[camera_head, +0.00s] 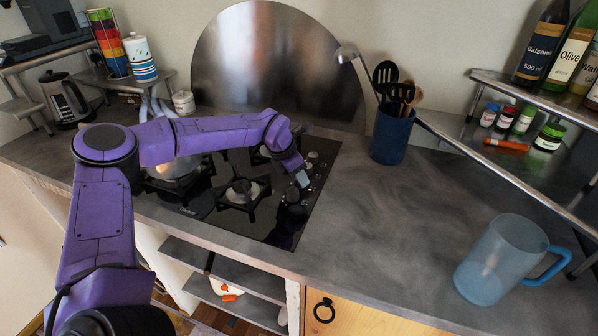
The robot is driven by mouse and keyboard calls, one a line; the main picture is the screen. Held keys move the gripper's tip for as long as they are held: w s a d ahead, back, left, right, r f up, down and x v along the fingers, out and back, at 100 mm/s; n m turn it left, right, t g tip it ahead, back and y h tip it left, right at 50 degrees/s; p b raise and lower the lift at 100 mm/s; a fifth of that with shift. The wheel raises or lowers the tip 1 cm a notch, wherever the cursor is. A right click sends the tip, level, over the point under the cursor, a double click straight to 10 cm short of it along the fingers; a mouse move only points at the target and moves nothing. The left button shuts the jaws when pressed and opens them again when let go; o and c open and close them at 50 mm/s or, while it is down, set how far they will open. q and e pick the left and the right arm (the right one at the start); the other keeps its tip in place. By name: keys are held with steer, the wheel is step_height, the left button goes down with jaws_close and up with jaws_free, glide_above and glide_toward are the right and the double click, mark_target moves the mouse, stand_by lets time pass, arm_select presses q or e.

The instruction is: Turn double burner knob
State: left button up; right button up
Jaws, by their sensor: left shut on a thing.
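The black cooktop (275,222) is set in the grey counter, with a column of burner knobs along its right side. A larger dark knob (292,196) shows just below my left gripper (301,180). Small light knobs (313,156) show above it. My left arm reaches in from the left over the burners, and its gripper points down at the knob column. It is shut on a knob, partly hidden by the fingers; I cannot tell how far the knob is turned. My right gripper is not in view.
A front burner grate (243,193) is empty. A blue utensil holder (391,136) stands right of the cooktop, and a blue jug (498,262) at the far right. The counter between them is clear.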

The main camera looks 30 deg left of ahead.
arm_select(q)
steer(key=shift+m, duration=0.5)
steer(key=o, duration=1)
steer(key=shift+a, duration=0.1)
steer(key=shift+r, duration=0.1)
steer(key=b+v, duration=0.1)
steer(key=v, duration=0.9)
steer(key=shift+a+r+b, duration=0.15)
steer(key=shift+a+b, duration=0.1)
steer(key=shift+b, duration=0.1)
